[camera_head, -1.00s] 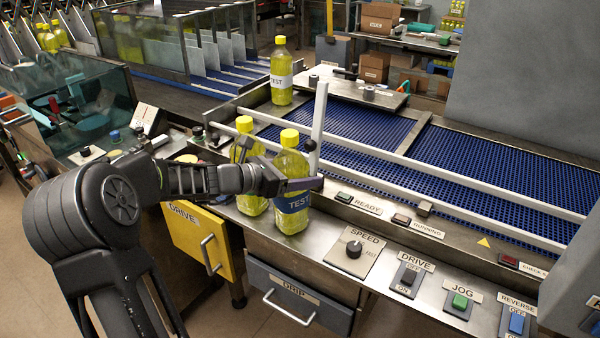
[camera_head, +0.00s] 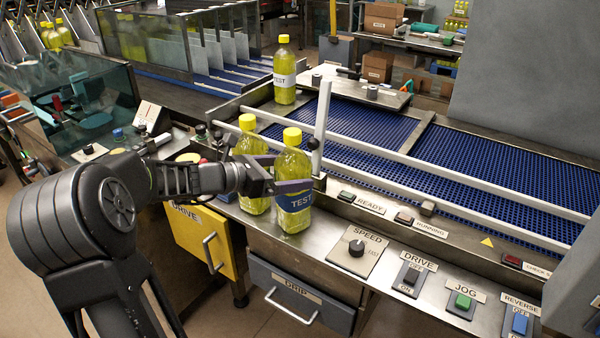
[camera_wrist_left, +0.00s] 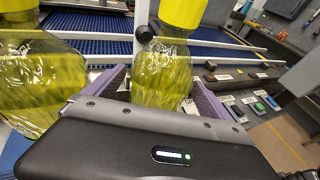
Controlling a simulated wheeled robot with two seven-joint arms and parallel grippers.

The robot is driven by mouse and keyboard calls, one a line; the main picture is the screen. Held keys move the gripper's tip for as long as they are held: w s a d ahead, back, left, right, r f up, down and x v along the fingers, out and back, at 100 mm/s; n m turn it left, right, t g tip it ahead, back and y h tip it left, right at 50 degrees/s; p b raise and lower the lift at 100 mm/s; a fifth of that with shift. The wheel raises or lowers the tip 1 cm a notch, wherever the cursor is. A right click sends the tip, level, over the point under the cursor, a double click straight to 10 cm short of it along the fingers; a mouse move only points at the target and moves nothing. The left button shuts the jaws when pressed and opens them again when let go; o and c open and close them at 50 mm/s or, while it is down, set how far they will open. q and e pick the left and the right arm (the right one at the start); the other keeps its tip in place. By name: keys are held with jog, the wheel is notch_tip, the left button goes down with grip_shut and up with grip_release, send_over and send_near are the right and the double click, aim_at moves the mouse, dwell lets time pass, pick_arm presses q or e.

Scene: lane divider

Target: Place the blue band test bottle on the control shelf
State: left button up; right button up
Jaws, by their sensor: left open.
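The blue band test bottle (camera_head: 291,222) is yellow with a yellow cap and a blue TEST band. It stands upright on the metal control ledge (camera_head: 330,247) in front of the conveyor. My left gripper (camera_head: 298,175) is open around it, one purple finger across its near side, the other partly hidden behind. The left wrist view shows this bottle (camera_wrist_left: 163,78) between the two fingers. A second yellow bottle (camera_head: 248,142) stands close to its left, its front partly covered by my gripper. My right gripper is not in view.
A white-band TEST bottle (camera_head: 284,88) stands farther back near the conveyor. White guide rails (camera_head: 420,170) and an upright white post (camera_head: 321,125) are close behind the gripped area. The SPEED knob (camera_head: 356,247) and switches line the ledge to the right.

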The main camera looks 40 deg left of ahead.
pick_arm(q)
jog(key=v, duration=0.7)
jog(key=shift+s+a+b, duration=0.1)
jog(key=shift+s+b, duration=0.2)
dwell(1.9)
